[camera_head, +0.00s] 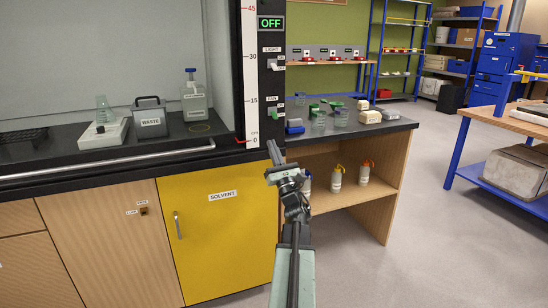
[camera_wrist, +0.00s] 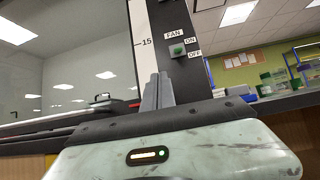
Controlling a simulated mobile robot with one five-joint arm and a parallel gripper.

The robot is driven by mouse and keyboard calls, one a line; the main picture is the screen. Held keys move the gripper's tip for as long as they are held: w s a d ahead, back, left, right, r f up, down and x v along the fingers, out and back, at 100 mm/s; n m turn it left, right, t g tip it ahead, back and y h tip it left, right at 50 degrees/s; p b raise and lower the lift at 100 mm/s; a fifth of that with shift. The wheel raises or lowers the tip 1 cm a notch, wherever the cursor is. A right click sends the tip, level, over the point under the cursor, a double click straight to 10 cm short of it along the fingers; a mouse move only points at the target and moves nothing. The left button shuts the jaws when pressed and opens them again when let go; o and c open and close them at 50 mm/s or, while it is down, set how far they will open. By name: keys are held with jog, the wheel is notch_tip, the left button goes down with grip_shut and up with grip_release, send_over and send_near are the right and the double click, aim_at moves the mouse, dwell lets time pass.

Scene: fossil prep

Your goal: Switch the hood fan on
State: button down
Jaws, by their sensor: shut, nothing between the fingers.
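The fan switch (camera_head: 276,114) is a small green-tipped switch on the dark post at the hood's right edge, under a FAN label. In the wrist view the fan switch (camera_wrist: 177,50) has ON marked beside its upper part and OFF lower down. Its exact position is hard to tell. A display (camera_head: 271,22) above reads OFF in green. My gripper (camera_head: 273,153) is shut and empty, below the fan switch in the head view. In the wrist view my gripper (camera_wrist: 157,91) points up, its tips below and left of the switch, apparently apart from it.
A light switch (camera_head: 272,63) sits above the fan switch. The hood sash scale (camera_head: 250,80) runs left of the post. A waste container (camera_head: 151,118) and a bottle (camera_head: 194,97) stand in the hood. Green-lidded jars (camera_head: 318,121) crowd the counter right of the post.

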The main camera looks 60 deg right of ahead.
aim_at(274, 115)
jog(key=shift+m+g+h, duration=0.3)
jog(key=shift+g+h, duration=0.2)
jog(key=shift+h, duration=0.3)
jog(key=s+d, duration=0.1)
jog(key=s+d+f, duration=0.1)
jog(key=s, duration=0.1)
jog(key=shift+s+f, duration=0.15)
jog(key=shift+s, duration=0.05)
jog(key=shift+d, duration=0.1)
jog(key=p+x, duration=0.6)
jog(key=x, duration=0.3)
jog(key=shift+r, duration=0.2)
jog(key=shift+w+d+r, duration=0.15)
jog(key=shift+w+d, duration=0.05)
jog(key=shift+w, duration=0.2)
